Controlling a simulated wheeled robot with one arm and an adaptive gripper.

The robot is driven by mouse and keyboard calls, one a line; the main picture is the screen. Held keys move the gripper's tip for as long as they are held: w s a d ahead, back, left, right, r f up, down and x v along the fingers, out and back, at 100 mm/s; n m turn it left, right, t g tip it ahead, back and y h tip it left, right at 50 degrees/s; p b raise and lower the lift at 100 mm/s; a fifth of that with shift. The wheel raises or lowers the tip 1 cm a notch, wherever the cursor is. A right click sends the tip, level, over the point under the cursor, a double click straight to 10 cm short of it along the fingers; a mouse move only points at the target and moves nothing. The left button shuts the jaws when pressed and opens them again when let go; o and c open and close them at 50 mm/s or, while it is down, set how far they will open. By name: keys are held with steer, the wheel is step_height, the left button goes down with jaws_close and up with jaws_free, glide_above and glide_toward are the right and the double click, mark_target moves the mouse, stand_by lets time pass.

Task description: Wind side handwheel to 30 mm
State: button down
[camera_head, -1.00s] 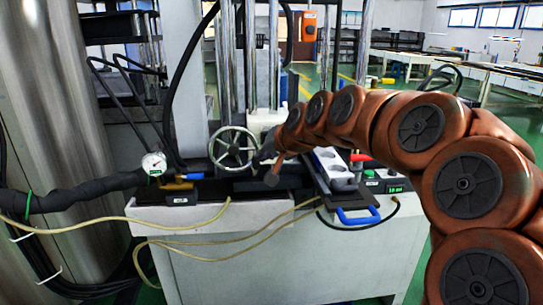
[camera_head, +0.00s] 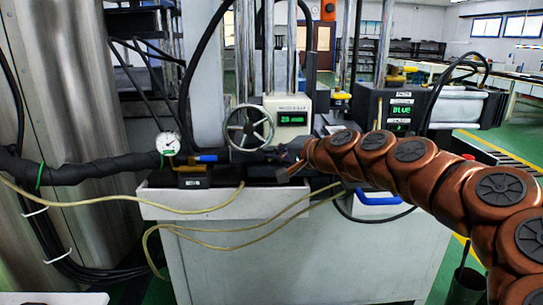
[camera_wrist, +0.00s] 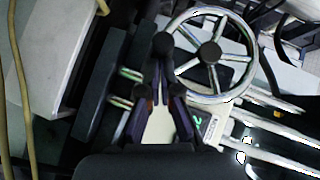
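The side handwheel (camera_head: 248,127) is a grey spoked wheel on the front of the machine, left of a white box whose green display (camera_head: 291,118) shows 25 and smaller text I cannot read surely. In the wrist view the handwheel (camera_wrist: 211,53) fills the upper middle. A dark handle (camera_wrist: 163,46) stands at its left rim. My gripper (camera_wrist: 163,88) has its two fingers close together, one on each side of this handle, and looks shut on it. In the head view my gripper (camera_head: 290,158) is at the wheel's lower right; its fingertips are unclear.
A pressure gauge (camera_head: 168,144) and a wrapped hose (camera_head: 88,170) are at the left. Yellow tubes (camera_head: 200,231) hang across the bench front. A blue handle (camera_head: 378,199) is below my arm.

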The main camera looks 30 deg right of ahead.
steer(key=shift+w+a+f+b, duration=0.35)
steer(key=shift+a+f+b, duration=0.1)
steer(key=shift+a+f, duration=0.15)
steer(key=shift+w+a+f+b, duration=0.3)
steer(key=shift+a+f+b, duration=0.15)
steer(key=shift+f, duration=0.15)
steer(key=shift+a, duration=0.1)
steer(key=shift+v, duration=3.7)
steer(key=s+a+n+g+y+p, duration=0.1)
steer(key=s+a+n+g+p, duration=0.2)
steer(key=a+p, duration=0.3)
steer(key=s+a+n+g+p, duration=0.3)
steer(key=a+p, duration=0.1)
steer(key=a, duration=0.5)
steer(key=s+a+n+g+y+p, duration=0.1)
steer(key=s+a+n+g+p, duration=0.25)
steer(key=a, duration=0.35)
steer(key=s+r+n+g+h+p, duration=0.2)
steer(key=s+g+p, duration=0.5)
steer(key=s+p, duration=0.7)
steer(key=s+n+h, duration=0.1)
steer(key=s+h, duration=0.1)
steer(key=s, duration=0.3)
steer(key=shift+s+d+r+h, duration=0.2)
steer(key=shift+s+d+h, duration=0.05)
steer(key=shift+d+h, duration=0.15)
